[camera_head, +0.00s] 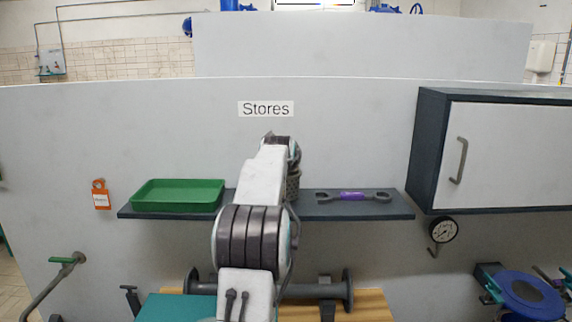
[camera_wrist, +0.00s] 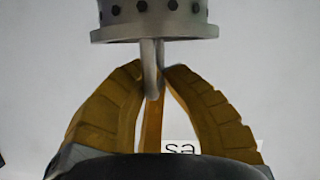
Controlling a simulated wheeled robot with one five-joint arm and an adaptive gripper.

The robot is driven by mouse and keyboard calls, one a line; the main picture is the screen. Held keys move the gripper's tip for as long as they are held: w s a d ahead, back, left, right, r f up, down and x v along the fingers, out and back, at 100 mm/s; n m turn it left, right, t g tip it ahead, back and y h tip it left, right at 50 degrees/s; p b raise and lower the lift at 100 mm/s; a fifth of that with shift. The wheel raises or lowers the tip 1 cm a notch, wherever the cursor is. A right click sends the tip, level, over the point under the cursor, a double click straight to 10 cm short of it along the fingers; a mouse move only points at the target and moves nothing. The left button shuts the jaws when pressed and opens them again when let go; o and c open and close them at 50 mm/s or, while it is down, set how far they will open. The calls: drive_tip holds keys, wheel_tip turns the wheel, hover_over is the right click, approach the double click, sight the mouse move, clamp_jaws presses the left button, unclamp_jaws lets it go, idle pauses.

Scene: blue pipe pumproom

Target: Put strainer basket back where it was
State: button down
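The strainer basket (camera_wrist: 155,15) is a grey cylinder with dark round holes and a wide flange, at the top of the wrist view, which appears upside down. Its thin handle (camera_wrist: 150,65) runs between the yellow fingertips of my gripper (camera_wrist: 157,70), which are closed in on it. In the head view a strip of the basket (camera_head: 293,186) shows behind my arm at the shelf (camera_head: 382,207). My arm hides the rest, so I cannot tell whether the basket touches the shelf. My gripper is mostly hidden there too.
A green tray (camera_head: 178,194) sits on the shelf's left part and a wrench with a purple grip (camera_head: 352,196) on its right. A white-doored cabinet (camera_head: 500,150) juts out at the right, with a gauge (camera_head: 443,231) below. A "Stores" sign (camera_head: 266,109) is above.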

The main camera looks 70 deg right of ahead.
drive_tip(key=shift+s+f, duration=0.1)
drive_tip(key=shift+f, duration=0.35)
drive_tip(key=shift+d, duration=0.15)
drive_tip(key=c, duration=1.4)
unclamp_jaws()
drive_tip(key=shift+f, duration=0.1)
